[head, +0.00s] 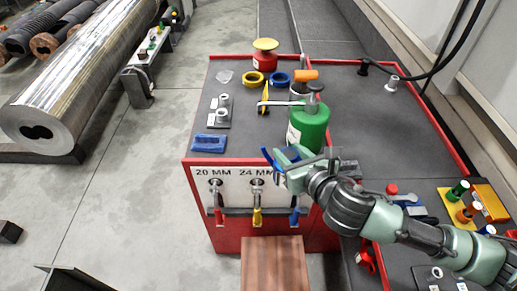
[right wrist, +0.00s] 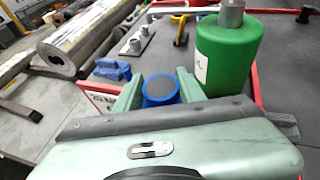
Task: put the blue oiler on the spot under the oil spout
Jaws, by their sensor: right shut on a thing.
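My right gripper (head: 285,158) is shut on the blue oiler (right wrist: 161,91). In the right wrist view the oiler is a round blue body with a dark top between the green fingers. In the head view only a bit of blue (head: 267,156) shows beside the fingers, above the bench's front edge. A large green can (head: 308,128) stands just behind the gripper and also fills the right wrist view's upper right (right wrist: 228,52). A thin pale spout (head: 278,103) reaches left from near the can's top. The spot under it is not clearly seen. My left gripper is not in view.
The red-edged bench (head: 233,162) carries a blue block (head: 209,143), a grey fitting plate (head: 222,112), a yellow pointed piece (head: 265,97), and yellow (head: 253,79) and blue (head: 279,77) rings. Colored handles hang on its front. The dark top between block and can is mostly clear.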

